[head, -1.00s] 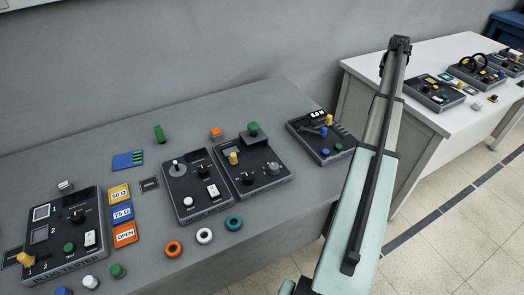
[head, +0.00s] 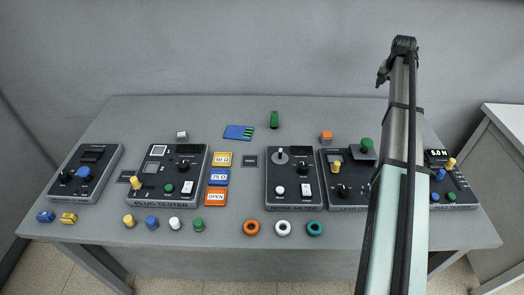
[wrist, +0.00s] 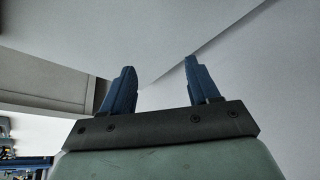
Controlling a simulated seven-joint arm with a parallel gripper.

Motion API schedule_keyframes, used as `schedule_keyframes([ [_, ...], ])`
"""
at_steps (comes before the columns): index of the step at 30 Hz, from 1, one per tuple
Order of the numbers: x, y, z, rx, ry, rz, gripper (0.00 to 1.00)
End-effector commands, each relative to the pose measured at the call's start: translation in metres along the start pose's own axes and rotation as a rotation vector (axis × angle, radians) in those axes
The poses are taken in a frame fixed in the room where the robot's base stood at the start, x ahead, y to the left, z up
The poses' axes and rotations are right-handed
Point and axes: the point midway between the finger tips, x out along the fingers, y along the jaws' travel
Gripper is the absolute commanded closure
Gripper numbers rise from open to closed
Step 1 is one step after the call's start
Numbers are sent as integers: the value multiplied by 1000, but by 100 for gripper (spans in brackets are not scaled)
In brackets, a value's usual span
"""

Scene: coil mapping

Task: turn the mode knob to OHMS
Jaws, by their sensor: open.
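Several dark instrument boxes with knobs lie on the grey table. I cannot read an OHMS label, so I cannot tell which knob is the mode knob. Black knobs show on the plug tester (head: 170,178), on the meter box right of the middle (head: 294,184) and on the box beside it (head: 348,175). The far left box (head: 83,173) also carries a black knob (head: 66,176). My gripper (wrist: 160,64) shows in the wrist view with its two blue fingers apart and nothing between them. It faces plain grey surfaces, away from any knob. The head view does not clearly show it.
Orange (head: 251,228), white (head: 283,228) and teal (head: 314,228) rings lie along the front. Coloured cards (head: 217,177) lie right of the plug tester. A display box (head: 452,181) reads 5.0 N. My arm covers part of the table's right side.

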Motion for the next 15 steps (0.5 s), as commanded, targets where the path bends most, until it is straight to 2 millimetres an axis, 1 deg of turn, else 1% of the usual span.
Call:
schedule_keyframes([
  [1,-5,-28,17,-22,-13,-10,40],
  [2,-7,-42,25,-31,-21,-15,40],
  [3,-11,-61,36,-46,-32,-20,40],
  [5,-16,-87,54,-66,-48,-29,40],
  [6,-20,-105,66,-80,-60,-34,40],
  [8,-26,-130,85,-101,-75,-41,40],
  [9,-31,-147,99,-114,-87,-45,40],
  [11,-37,-170,119,-136,-102,-51,40],
  [12,-42,-186,133,-150,-113,-54,40],
  [14,-49,-208,154,-171,-129,-59,40],
  [15,-54,-222,169,-186,-140,-62,40],
])
